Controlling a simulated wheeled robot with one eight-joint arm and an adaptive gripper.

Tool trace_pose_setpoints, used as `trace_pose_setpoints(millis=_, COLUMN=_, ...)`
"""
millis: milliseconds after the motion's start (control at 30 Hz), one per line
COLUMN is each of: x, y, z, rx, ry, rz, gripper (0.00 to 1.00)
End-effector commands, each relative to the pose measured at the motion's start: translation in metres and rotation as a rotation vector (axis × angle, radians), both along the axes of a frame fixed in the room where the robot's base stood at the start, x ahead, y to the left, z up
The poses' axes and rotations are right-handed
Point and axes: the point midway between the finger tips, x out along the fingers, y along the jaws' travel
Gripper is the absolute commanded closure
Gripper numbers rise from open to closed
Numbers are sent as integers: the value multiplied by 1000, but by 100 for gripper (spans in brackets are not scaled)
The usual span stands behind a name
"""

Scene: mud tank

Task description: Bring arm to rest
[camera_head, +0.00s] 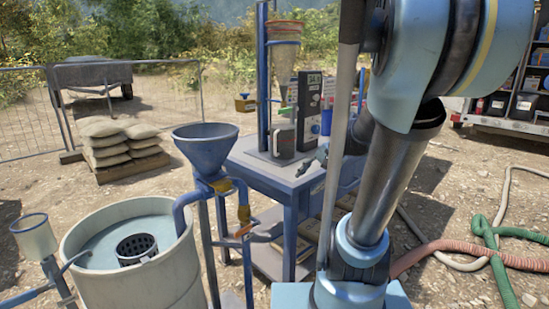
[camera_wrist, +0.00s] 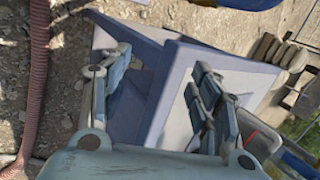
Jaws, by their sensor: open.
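My arm (camera_head: 395,175) rises from my base at the front right in the head view and bends at a large blue-grey joint near the top. My gripper (camera_wrist: 158,70) is open in the wrist view, its two blue-grey fingers apart with nothing between them. In the head view its end (camera_head: 312,160) shows small and partly hidden beside the blue bench (camera_head: 262,178), close to the bench's right side. A dark grey mug (camera_head: 283,142) stands on the bench, apart from the gripper.
A funnel (camera_head: 206,148) on a stand and a tank (camera_head: 140,262) are at the left. A stand holds a cone (camera_head: 284,62) above the bench, beside a display unit (camera_head: 308,105). Hoses (camera_head: 470,250) lie on the ground at the right. Sandbags (camera_head: 122,145) are stacked behind.

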Motion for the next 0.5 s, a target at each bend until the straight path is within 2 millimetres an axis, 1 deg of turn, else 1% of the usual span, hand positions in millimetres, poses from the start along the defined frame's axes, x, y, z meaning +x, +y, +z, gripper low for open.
trace_pose_setpoints(millis=33, x=-15, y=0, z=-6, rx=-43, ry=-5, rz=40, gripper=43)
trace_pose_setpoints(millis=200, x=-57, y=-9, z=-25, rx=-202, ry=-25, rz=185, gripper=43)
trace_pose_setpoints(millis=367, x=-95, y=-22, z=-43, rx=-349, ry=-37, rz=325, gripper=43)
trace_pose_setpoints(millis=500, x=-123, y=-37, z=-59, rx=-472, ry=-43, rz=449, gripper=43)
